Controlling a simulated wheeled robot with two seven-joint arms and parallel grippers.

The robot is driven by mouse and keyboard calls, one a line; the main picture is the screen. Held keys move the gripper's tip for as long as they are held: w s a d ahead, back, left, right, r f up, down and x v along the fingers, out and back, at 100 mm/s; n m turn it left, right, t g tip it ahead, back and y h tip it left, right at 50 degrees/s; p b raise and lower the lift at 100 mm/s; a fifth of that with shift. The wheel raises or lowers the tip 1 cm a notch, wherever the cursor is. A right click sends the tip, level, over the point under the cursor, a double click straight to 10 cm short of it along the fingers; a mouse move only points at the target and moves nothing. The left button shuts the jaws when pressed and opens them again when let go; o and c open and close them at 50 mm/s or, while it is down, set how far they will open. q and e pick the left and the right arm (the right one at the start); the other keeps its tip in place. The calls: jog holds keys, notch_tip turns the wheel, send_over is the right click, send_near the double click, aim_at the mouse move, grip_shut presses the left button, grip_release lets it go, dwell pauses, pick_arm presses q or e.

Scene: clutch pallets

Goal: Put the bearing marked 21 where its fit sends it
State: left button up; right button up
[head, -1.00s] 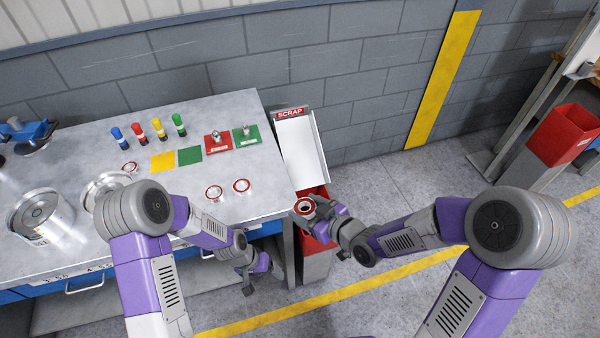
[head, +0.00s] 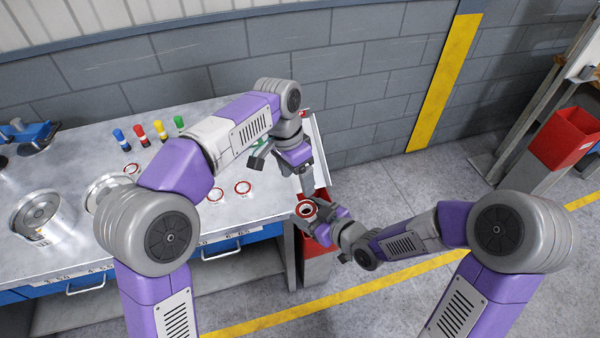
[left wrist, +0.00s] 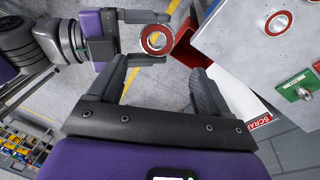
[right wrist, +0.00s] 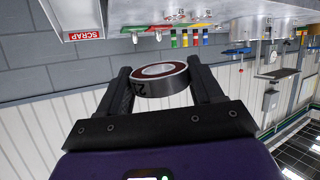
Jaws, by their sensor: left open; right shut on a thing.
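The bearing (head: 307,209) is a dark ring with a red and white face. My right gripper (head: 319,214) is shut on it, holding it in the air by the scrap bin at the table's right end. In the right wrist view the bearing (right wrist: 165,86) sits between the fingers, and its dark side carries a partly visible mark beginning with 2. My left gripper (head: 306,184) is open and empty, close above the bearing. In the left wrist view the bearing (left wrist: 157,52) lies just beyond its open fingers, apparently not gripped by them.
Red-rimmed rings (head: 243,187) lie on the grey table (head: 75,150). Blue, red, yellow and green gauges (head: 179,122) stand behind. Silver cylinders (head: 38,214) stand at left.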

aim_at(307, 205)
pick_arm(q)
jog(key=f, duration=0.3)
jog(key=d+f, duration=0.1)
jog(key=f, duration=0.3)
jog(key=s+d+f, duration=0.1)
jog(key=f, duration=0.3)
jog(key=shift+d, duration=0.25)
pick_arm(e)
jog(key=shift+a, duration=0.1)
pick_arm(q)
jog(key=c, duration=1)
jog(key=shift+c, duration=0.6)
pick_arm(e)
jog(key=o, duration=1.4)
